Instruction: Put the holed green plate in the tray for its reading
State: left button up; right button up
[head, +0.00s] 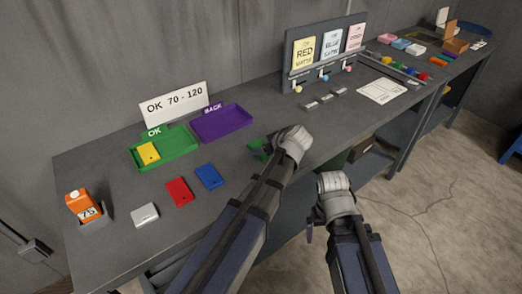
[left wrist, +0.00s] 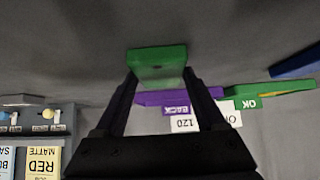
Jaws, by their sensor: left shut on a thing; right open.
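The green plate (left wrist: 157,58) is held between the two fingers of my left gripper (left wrist: 158,78), with a small dark mark near its middle. In the head view the green plate (head: 257,147) shows partly beside my left wrist, over the bench right of the purple tray. A green tray (head: 178,157) marked OK holds a yellow plate (head: 148,152). A purple tray (head: 232,124) marked BACK stands beside it. A sign (head: 174,104) behind them reads OK 70 - 120. An orange gauge (head: 82,205) at far left shows 75. My right gripper (head: 312,232) is open, low before the bench.
A red plate (head: 179,192), a blue plate (head: 209,177) and a pale grey block (head: 145,215) lie in front of the trays. A panel (head: 326,55) with RED, BLUE and a pink card stands right of the trays. Several coloured items lie farther right.

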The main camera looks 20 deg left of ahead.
pick_arm(q)
grip_shut()
dwell(0.3)
jog(key=shift+r, duration=0.1)
notch_tip(320, 180, up, 10)
jog(key=p, duration=1)
